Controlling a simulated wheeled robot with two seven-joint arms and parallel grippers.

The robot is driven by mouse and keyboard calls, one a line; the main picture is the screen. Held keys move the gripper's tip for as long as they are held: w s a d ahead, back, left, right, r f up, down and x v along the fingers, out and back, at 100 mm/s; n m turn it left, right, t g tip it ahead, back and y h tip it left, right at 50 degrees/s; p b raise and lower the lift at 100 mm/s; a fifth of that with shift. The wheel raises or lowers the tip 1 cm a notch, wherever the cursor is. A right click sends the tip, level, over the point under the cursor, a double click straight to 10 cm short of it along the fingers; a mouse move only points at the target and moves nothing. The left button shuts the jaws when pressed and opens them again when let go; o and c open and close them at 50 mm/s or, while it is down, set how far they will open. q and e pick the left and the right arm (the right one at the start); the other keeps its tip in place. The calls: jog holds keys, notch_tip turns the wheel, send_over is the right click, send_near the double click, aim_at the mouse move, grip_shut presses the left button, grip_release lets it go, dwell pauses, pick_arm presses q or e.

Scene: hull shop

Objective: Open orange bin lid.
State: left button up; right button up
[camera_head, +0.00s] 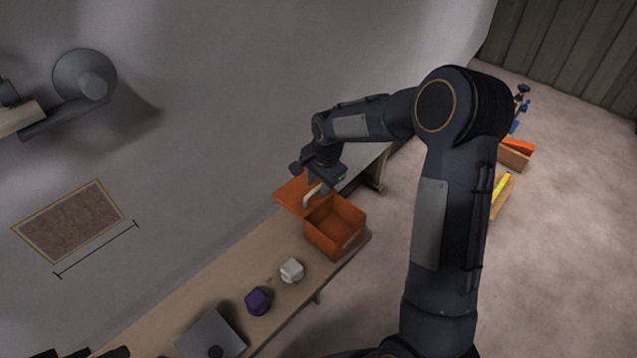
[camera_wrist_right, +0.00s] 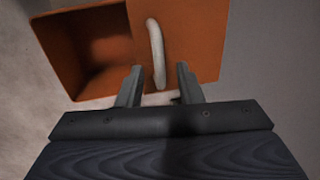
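The orange bin (camera_head: 336,238) stands at the far end of the wooden bench, its inside showing. Its orange lid (camera_head: 292,197) is swung back on the wall side, away from the opening. The lid carries a pale curved handle (camera_head: 311,195). My right gripper (camera_head: 318,185) is over the lid, close to the handle. In the right wrist view the gripper (camera_wrist_right: 159,75) has its fingers apart, with the handle (camera_wrist_right: 155,50) showing between and beyond them. The open bin (camera_wrist_right: 75,60) shows at left there. Dark shapes cut off at the head view's bottom left may be my left gripper.
On the bench (camera_head: 225,275) stand a white object (camera_head: 291,270), a purple object (camera_head: 258,300) and a grey plate-like item (camera_head: 210,335). A wall runs behind the bench. Open floor (camera_head: 560,240) lies to the right, with boxes (camera_head: 514,156) farther back.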

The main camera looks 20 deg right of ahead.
notch_tip(320, 180, up, 8)
jog(key=s, duration=0.1)
jog(key=shift+s+d+f+p, duration=0.2)
jog(key=shift+d+p, duration=0.05)
jog(key=shift+p, duration=0.05)
dwell(0.6)
jog(key=s+a+r+n+t+y+p, duration=0.15)
jog(key=s+r+n+p, duration=0.4)
jog(key=s+r, duration=0.9)
jog(key=s+a+n+t+p, duration=0.1)
jog(key=s+a+n, duration=0.1)
jog(key=s, duration=0.5)
jog(key=s+a+n+t+y+p, duration=0.1)
jog(key=s+a+n, duration=0.1)
jog(key=s+n, duration=0.2)
jog(key=s, duration=0.3)
jog(key=shift+s, duration=0.15)
